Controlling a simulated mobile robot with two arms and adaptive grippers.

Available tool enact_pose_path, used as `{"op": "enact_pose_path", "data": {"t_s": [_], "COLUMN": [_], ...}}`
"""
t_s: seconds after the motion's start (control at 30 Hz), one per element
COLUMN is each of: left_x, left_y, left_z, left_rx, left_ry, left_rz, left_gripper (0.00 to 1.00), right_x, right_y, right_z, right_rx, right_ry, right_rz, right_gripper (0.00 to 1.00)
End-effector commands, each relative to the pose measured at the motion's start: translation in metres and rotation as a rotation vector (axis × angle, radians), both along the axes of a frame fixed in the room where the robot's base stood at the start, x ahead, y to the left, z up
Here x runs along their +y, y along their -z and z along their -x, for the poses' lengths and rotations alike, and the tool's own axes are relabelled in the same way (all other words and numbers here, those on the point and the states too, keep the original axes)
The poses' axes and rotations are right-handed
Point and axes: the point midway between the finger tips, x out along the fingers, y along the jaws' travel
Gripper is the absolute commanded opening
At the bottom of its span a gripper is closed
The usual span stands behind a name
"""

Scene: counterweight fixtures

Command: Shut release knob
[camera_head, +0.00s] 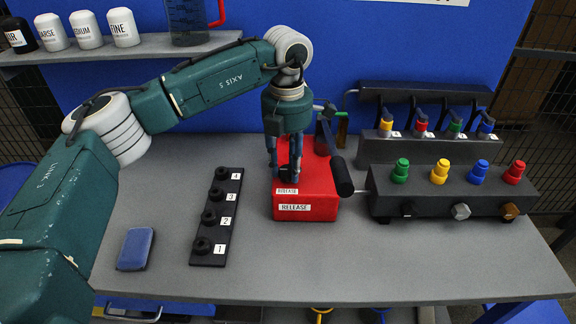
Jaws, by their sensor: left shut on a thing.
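A red box with RELEASE labels (305,205) stands in the middle of the grey table. My left gripper (285,174) points straight down over its top, with its fingers closed around the small dark release knob (288,176). The fingers hide much of the knob, so its exact position is hard to tell. A lever with a black handle (341,176) slants down along the box's right side, close to my gripper but apart from it. My right gripper is not in view.
A black strip with numbered knobs (216,218) and a blue block (136,249) lie to the left. A dark panel with coloured buttons (455,192) stands right, with a coloured-switch rack (428,150) behind. A shelf (120,52) holds containers. The table's front (330,270) is clear.

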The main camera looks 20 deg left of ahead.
Motion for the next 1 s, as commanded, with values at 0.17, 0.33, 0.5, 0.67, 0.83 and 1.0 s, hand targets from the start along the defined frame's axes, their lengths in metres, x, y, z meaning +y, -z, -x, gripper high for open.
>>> {"op": "enact_pose_path", "data": {"t_s": [0.17, 0.33, 0.5, 0.67, 0.83, 1.0], "left_x": [0.001, 0.001, 0.001, 0.001, 0.001, 0.0], "left_y": [0.003, 0.003, 0.003, 0.002, 0.001, -0.013], "left_z": [0.004, 0.004, 0.004, 0.003, 0.002, 0.0], "left_rx": [0.015, 0.015, 0.016, 0.011, 0.006, 0.002], "left_ry": [0.017, 0.017, 0.016, 0.014, 0.012, 0.012], "left_rz": [-0.005, -0.005, -0.005, -0.004, -0.003, 0.0], "left_gripper": [0.06, 0.06, 0.4, 0.51, 0.51, 0.51], "right_x": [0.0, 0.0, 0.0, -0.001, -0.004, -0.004], "right_y": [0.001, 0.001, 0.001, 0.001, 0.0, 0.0], "right_z": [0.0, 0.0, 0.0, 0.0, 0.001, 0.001], "right_rx": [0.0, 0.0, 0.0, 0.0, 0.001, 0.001], "right_ry": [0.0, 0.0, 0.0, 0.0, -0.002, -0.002], "right_rz": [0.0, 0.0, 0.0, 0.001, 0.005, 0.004], "right_gripper": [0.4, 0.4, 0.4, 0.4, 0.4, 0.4]}}
